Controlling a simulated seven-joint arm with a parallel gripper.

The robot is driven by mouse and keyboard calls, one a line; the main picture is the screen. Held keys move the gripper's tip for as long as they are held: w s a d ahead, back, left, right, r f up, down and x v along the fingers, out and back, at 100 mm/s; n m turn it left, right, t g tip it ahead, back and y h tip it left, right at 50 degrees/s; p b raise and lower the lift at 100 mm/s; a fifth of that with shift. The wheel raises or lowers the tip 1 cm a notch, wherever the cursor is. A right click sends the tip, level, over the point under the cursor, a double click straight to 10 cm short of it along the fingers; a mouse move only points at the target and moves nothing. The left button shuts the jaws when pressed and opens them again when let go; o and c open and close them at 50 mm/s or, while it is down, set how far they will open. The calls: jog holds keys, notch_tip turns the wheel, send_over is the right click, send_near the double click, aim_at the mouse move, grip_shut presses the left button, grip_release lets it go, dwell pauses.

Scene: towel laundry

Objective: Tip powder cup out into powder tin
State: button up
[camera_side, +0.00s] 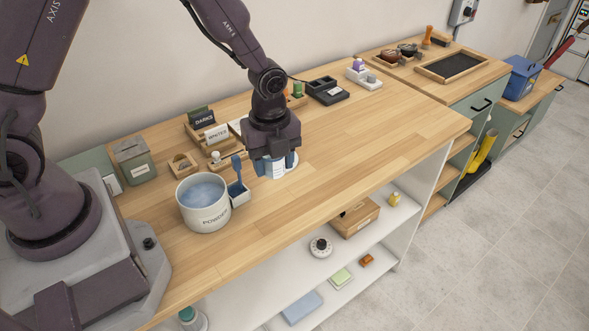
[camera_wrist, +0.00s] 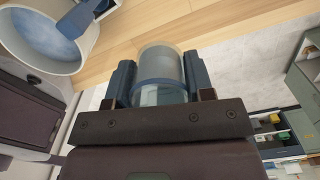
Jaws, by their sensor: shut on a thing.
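The powder tin (camera_side: 203,219) is a wide cream tin marked POWDER, open at the top, with pale blue powder inside. It also shows at the upper left of the wrist view (camera_wrist: 86,63). My gripper (camera_side: 275,163) is to the right of the tin, fingers pointing down, shut on the powder cup (camera_side: 277,170). In the wrist view the cup (camera_wrist: 160,68) is a translucent grey-blue cylinder between the two dark blue fingers. It looks upright and stands apart from the tin. Its contents are not clear, and I cannot tell whether it touches the table.
A white round patch (camera_side: 290,166) lies by the cup. Signs and small trays (camera_side: 213,135) stand behind. The worktop (camera_side: 360,135) to the right is clear.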

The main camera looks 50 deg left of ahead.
jog(key=s+r, duration=0.3)
jog(key=s, duration=0.3)
jog(key=s+a+f+n, duration=0.4)
jog(key=s+a+n, duration=0.1)
jog(key=s+a, duration=0.2)
jog(key=shift+s+a, duration=0.2)
jog(key=shift+a, duration=0.55)
jog(key=shift+r+y, duration=0.2)
jog(key=shift+y, duration=0.3)
